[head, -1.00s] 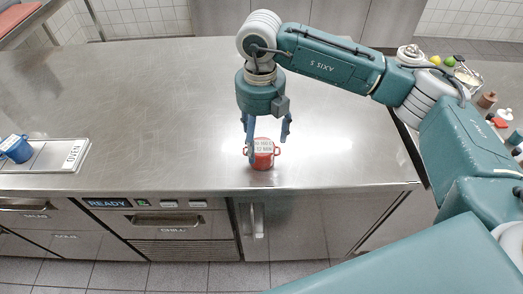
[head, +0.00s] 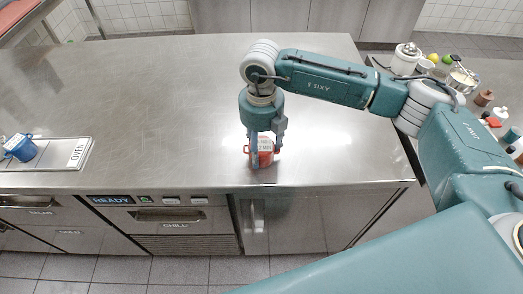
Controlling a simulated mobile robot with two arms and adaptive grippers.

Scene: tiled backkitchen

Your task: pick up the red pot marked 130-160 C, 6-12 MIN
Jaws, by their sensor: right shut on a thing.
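The red pot (head: 266,159) stands upright near the front edge of the steel counter. It has a pale label on top whose print is too small to read fully. I cannot tell whether the pot is clear of the counter. My left gripper is not in view.
A blue pot (head: 20,148) stands on a tray marked OVEN (head: 62,155) at the left. The steel counter (head: 140,90) is bare between them.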

